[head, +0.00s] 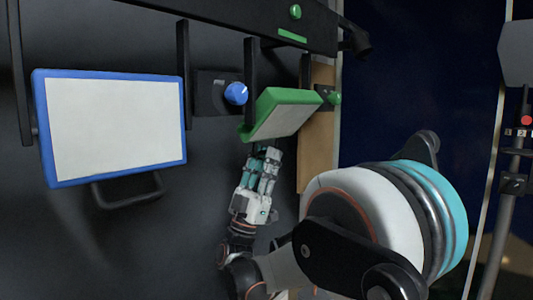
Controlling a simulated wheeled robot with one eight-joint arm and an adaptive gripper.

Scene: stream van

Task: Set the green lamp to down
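The green lamp (284,121) is a panel with a green frame and a pale face. It hangs on black brackets under the dark overhead bar, tilted so its pale face points partly downward. A green knob (335,98) sits at its right side. My gripper (261,153) is just below the lamp's lower edge, with its teal fingers pointing up. I cannot tell whether the fingertips touch the lamp or how far apart they are. The lamp's handle is not visible; it may be hidden.
A blue-framed lamp (115,125) hangs at the left with a black handle (128,190) below it. A blue knob (236,94) is between the lamps. A dark bar (240,20) runs above. A stand (509,185) is at the far right.

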